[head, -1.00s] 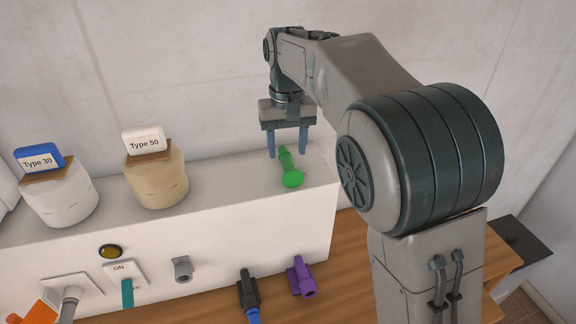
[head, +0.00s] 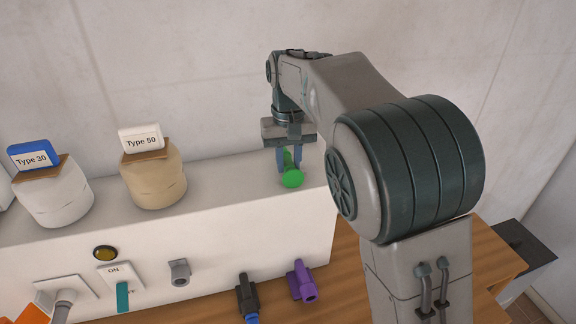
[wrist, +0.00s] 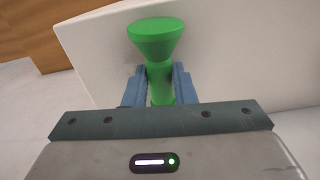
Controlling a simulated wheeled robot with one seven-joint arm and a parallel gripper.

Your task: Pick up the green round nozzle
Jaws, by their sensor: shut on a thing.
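The green round nozzle (head: 292,178) is on top of the white boiler housing, near its right end. In the wrist view the nozzle (wrist: 156,42) shows a wide round end and a narrower neck. My gripper (head: 289,166) points down over it, with its two blue fingers on either side. In the wrist view my gripper (wrist: 160,84) is shut on the nozzle's neck. The nozzle's far end is hidden behind the gripper body. I cannot tell whether the nozzle still touches the surface.
A tan container labelled Type 50 (head: 155,182) and a white one labelled Type 30 (head: 54,194) stand left on the white housing (head: 225,215). A purple part (head: 302,282) and a black part (head: 247,295) are below its front. The housing top between container and gripper is clear.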

